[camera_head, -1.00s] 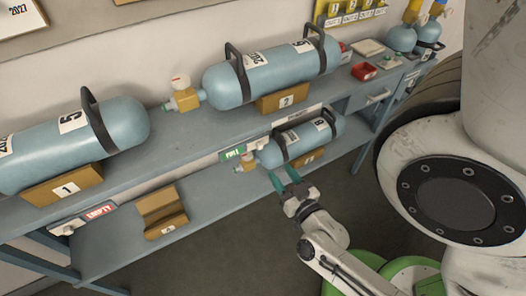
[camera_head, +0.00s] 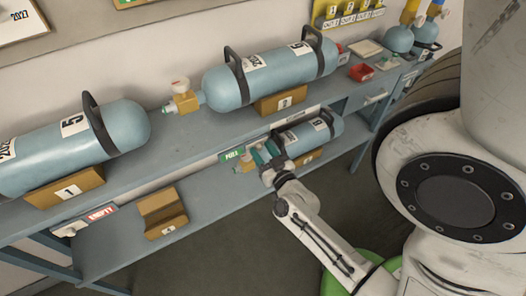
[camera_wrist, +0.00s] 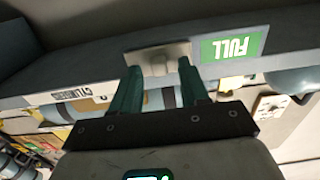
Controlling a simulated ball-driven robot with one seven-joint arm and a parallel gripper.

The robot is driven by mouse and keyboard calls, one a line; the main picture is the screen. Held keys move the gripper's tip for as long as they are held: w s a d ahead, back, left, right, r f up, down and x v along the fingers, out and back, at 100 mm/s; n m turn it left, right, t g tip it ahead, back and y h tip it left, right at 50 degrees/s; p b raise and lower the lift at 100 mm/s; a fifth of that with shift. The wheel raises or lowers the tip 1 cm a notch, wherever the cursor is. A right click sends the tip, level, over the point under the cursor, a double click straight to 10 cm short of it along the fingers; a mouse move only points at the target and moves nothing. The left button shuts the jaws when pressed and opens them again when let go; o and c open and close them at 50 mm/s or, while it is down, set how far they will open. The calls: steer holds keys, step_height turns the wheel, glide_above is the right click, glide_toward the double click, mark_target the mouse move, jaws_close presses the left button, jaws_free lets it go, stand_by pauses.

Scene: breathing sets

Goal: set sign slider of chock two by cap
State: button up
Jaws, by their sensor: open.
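Chock two (camera_head: 283,100) is a wooden block with a "2" label under a blue cylinder (camera_head: 275,74) on the upper shelf. Below it, the shelf edge carries a green FULL sign (camera_head: 231,154), which also shows upside down in the wrist view (camera_wrist: 233,48). Beside the sign is a light grey slider with a raised cap (camera_wrist: 158,62). My gripper (camera_head: 262,148) is at the shelf edge just right of the sign. In the wrist view my gripper (camera_wrist: 158,78) is open, with its green fingers on either side of the cap; contact is unclear. The head view hides the cap.
Chock one (camera_head: 65,188) holds another cylinder (camera_head: 75,145) at left, with a red EMPTY sign (camera_head: 101,213) below. The lower shelf has an empty chock (camera_head: 162,213) and a smaller cylinder (camera_head: 316,135) close behind my gripper. The floor in front is clear.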

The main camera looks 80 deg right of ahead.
steer(key=shift+c, duration=0.3)
jaws_close()
steer(key=shift+w+a, duration=0.1)
steer(key=shift+w+a+r+p, duration=0.1)
steer(key=shift+w+a+p, duration=0.15)
steer(key=shift+p, duration=0.25)
steer(key=w+a+p, duration=0.4)
steer(key=w, duration=0.1)
steer(key=shift+w+a, duration=0.3)
steer(key=shift+a, duration=0.05)
steer(key=shift+w+a, duration=0.25)
steer(key=shift+o, duration=0.3)
jaws_free()
